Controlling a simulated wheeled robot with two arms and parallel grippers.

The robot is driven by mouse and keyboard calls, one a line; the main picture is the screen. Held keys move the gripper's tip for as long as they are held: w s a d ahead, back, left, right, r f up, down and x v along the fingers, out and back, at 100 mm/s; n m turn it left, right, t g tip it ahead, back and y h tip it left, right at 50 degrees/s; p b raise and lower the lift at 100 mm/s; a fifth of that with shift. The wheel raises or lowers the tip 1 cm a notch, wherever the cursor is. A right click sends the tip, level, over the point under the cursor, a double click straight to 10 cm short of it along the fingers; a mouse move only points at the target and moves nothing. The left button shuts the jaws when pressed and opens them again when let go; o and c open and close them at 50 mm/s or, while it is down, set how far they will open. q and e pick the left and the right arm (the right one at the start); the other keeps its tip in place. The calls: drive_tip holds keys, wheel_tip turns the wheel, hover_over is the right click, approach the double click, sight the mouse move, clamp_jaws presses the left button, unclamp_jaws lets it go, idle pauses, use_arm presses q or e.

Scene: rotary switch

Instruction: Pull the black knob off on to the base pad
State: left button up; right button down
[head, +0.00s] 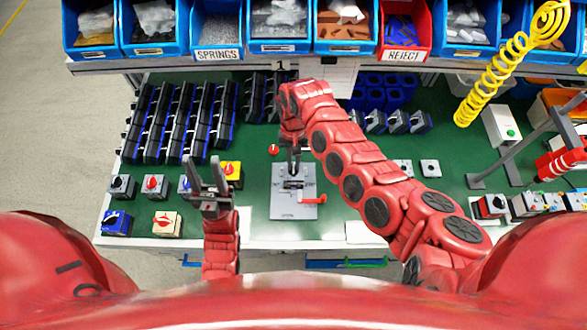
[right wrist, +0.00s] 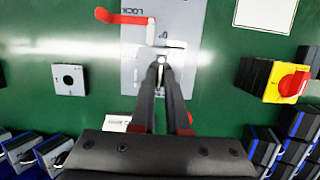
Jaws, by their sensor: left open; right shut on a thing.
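The grey plate (head: 300,212) with a slot and a red lever (head: 312,200) lies on the green bench. In the right wrist view the plate (right wrist: 185,25) is marked LOCK and its red lever (right wrist: 120,17) points left. My right gripper (head: 293,168) reaches down over the plate. In the right wrist view its fingers (right wrist: 162,66) are shut at the slot on a small part, which I take to be the black knob; the fingers mostly hide it. I cannot tell whether it is still seated. My left gripper (head: 207,170) is open and empty, left of the plate.
A yellow switch box with a red knob (right wrist: 293,83) stands beside the plate. A loose red knob (head: 274,150) lies behind it. Grey switch boxes (head: 120,187) stand at left and a grey box (head: 430,168) at right. Blue bins (head: 217,30) line the back shelf.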

drive_tip(key=shift+s, duration=0.1)
idle(0.5)
drive_tip(key=shift+s+p+v, duration=0.25)
drive_tip(key=shift+p+v, duration=0.65)
drive_tip(key=shift+v, duration=0.05)
drive_tip(key=shift+s+p+v, duration=0.2)
drive_tip(key=shift+p+v, duration=0.75)
drive_tip(key=shift+s+p+v, duration=0.25)
drive_tip(key=shift+p+v, duration=0.65)
drive_tip(key=shift+v, duration=0.05)
drive_tip(key=v, duration=0.1)
drive_tip(key=p+v, duration=0.1)
drive_tip(key=v, duration=0.1)
drive_tip(key=shift+s+r, duration=0.1)
drive_tip(key=shift+s, duration=0.2)
